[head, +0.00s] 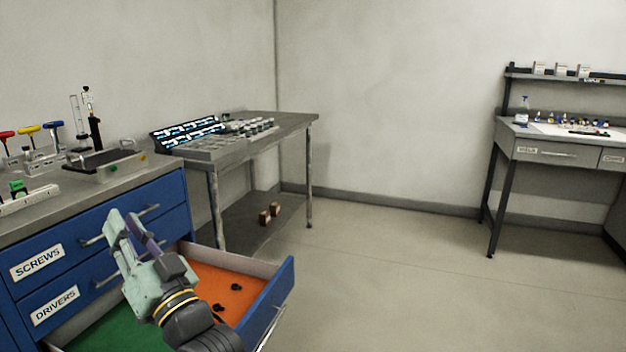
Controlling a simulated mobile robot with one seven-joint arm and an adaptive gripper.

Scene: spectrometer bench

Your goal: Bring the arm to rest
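My gripper (124,219) is at the lower left, with my arm coming in from the bottom edge. It shows in front of the blue drawer cabinet (172,193) and over an open drawer (278,292). Its two fingers point up and away, with a gap between them, and I see nothing held there. The open drawer has a green-floored part and an orange-floored part, and a few small black pieces (236,287) lie on the orange floor. My gripper and arm hide part of the drawer.
On the cabinet top stand a grey tray (120,163) and coloured-handle tools (29,131). A bench (292,121) with a lit panel (187,132) stands behind. Another bench (506,130) is at the right. The floor (390,275) between is clear. The drawer juts into the room.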

